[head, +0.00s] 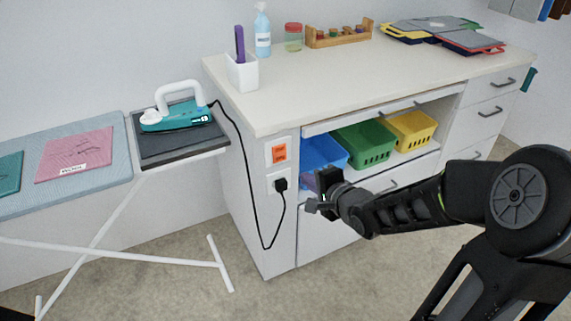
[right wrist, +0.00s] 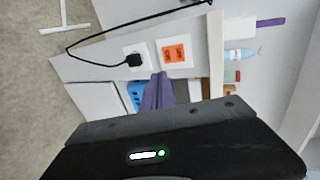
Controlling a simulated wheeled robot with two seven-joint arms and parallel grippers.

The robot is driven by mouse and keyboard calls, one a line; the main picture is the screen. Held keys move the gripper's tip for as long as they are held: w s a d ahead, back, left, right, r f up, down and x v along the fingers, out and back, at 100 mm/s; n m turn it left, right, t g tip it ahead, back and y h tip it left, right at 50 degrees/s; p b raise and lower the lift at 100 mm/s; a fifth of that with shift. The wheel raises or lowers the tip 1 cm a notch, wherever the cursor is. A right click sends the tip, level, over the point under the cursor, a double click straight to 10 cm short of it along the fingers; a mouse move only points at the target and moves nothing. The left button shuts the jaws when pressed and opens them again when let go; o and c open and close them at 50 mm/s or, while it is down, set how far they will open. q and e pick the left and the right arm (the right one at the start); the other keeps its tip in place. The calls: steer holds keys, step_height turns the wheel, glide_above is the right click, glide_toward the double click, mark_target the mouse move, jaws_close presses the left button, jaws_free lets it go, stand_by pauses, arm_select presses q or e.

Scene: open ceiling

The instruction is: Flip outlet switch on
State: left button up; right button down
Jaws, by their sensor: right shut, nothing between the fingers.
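The orange outlet switch (head: 279,153) sits in a white plate on the end panel of the white cabinet, above the socket that holds a black plug (head: 281,185). In the right wrist view the orange switch (right wrist: 174,54) appears beside the black plug (right wrist: 133,60). My right gripper (head: 309,181) is in front of the cabinet, to the right of and below the switch. Its purplish fingers (right wrist: 160,78) are shut and empty, with their tips near the switch plate in the wrist picture; contact cannot be told. My left gripper is out of view.
A black cord (head: 262,235) hangs in a loop from the plug to the teal iron (head: 178,115) on the ironing board (head: 60,192). Blue (head: 322,152), green (head: 364,143) and yellow (head: 410,130) baskets stand in the cabinet's open shelf, near my right forearm.

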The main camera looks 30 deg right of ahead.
steer(key=b, duration=0.2)
glide_toward(280, 159)
steer(key=shift+f+x, duration=0.15)
steer(key=shift+x, duration=1.55)
steer(key=shift+f+x, duration=0.15)
steer(key=shift+x, duration=1.55)
steer(key=shift+s, duration=0.2)
steer(key=shift+w+t+b, duration=0.25)
steer(key=shift+t+b, duration=0.05)
steer(key=shift+b, duration=0.65)
steer(key=shift+r, duration=0.15)
